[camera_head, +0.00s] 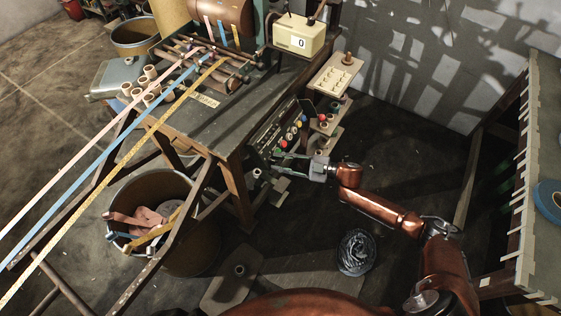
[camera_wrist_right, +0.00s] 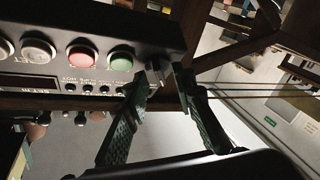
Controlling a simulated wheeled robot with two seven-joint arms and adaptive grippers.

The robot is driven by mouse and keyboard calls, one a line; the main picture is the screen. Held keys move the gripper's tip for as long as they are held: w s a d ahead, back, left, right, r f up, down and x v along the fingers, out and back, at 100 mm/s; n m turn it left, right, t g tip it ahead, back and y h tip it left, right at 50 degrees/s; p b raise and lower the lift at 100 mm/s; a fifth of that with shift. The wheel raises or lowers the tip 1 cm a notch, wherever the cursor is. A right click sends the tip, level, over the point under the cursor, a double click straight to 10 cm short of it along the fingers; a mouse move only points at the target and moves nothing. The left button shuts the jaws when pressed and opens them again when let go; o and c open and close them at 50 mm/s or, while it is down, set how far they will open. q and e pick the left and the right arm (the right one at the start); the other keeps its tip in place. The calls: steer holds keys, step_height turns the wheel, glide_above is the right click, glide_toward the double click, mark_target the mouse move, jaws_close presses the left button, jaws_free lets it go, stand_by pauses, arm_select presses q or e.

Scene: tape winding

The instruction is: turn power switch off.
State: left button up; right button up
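The control panel (camera_head: 283,128) is a dark box with coloured buttons on the side of the winding table. In the right wrist view the panel (camera_wrist_right: 150,35) shows a red button (camera_wrist_right: 81,55), a green button (camera_wrist_right: 120,59) and, at its end, a small grey switch (camera_wrist_right: 157,72). My right gripper (camera_head: 277,163) points left at the near end of the panel. In the right wrist view its fingers (camera_wrist_right: 160,80) are apart, with the switch between or just beyond the tips; contact cannot be told. The switch's setting is unclear. My left gripper is out of view.
The winding table (camera_head: 210,130) carries a copper roll (camera_head: 222,18) and coloured tapes running left. A counter box (camera_head: 299,36) reads 0. A bin (camera_head: 192,250) stands below. A side table (camera_head: 540,150) is at the right. A dark round object (camera_head: 356,252) lies on the floor.

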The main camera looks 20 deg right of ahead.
steer(key=v, duration=1.2)
stand_by(0.3)
